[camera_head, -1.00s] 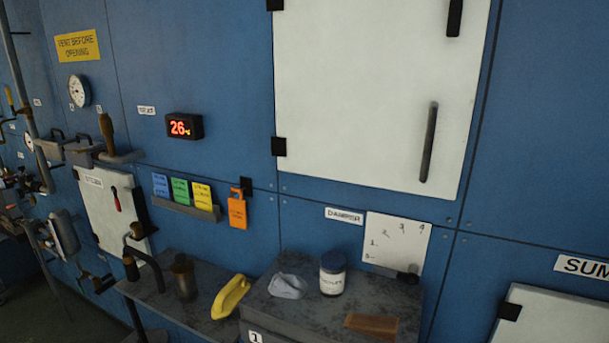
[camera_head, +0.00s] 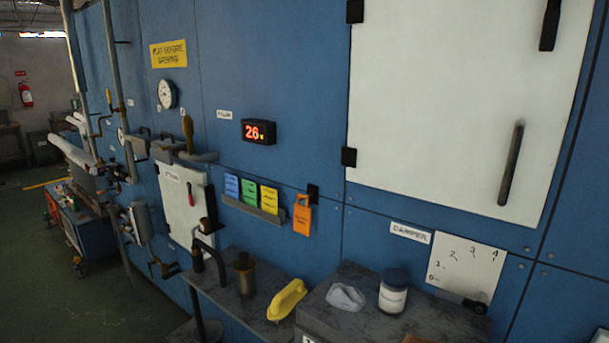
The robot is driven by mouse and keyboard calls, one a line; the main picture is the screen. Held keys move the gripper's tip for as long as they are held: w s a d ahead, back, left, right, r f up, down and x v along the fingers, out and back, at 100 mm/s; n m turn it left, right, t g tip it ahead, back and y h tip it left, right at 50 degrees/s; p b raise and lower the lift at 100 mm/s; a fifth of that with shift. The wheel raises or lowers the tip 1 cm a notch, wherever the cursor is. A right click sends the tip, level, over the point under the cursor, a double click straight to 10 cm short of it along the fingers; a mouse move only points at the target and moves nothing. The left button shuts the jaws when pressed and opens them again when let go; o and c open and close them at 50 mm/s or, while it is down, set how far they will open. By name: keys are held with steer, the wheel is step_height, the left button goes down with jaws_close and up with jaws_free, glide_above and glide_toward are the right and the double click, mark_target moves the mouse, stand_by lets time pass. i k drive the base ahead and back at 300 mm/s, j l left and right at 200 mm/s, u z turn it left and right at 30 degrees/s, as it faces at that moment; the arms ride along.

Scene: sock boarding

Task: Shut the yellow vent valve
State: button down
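A small yellow lever (camera_head: 109,97) shows on the vertical pipe at the left of the blue wall. It stands roughly upright and is small in the view. A larger ochre-brown handle (camera_head: 188,130) stands upright over a horizontal pipe stub (camera_head: 198,157), below the round gauge (camera_head: 167,94). I cannot tell for sure which of the two is the vent valve. A yellow sign (camera_head: 168,54) about venting before opening hangs above the gauge. My gripper is not in view.
A shelf (camera_head: 222,290) juts out low, with a bent black pipe, a brown cup (camera_head: 245,278) and a yellow object (camera_head: 287,300). A grey ledge (camera_head: 330,318) bears a cloth and a jar (camera_head: 393,291). A blue cart (camera_head: 85,235) stands left; green floor (camera_head: 60,300) is open there.

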mark_target(109, 100)
steer(key=i+j+u, duration=0.3)
steer(key=i+j, duration=0.7)
steer(key=j, duration=0.5)
steer(key=i+j+u, duration=0.3)
steer(key=i+j, duration=0.8)
steer(key=j, duration=0.15)
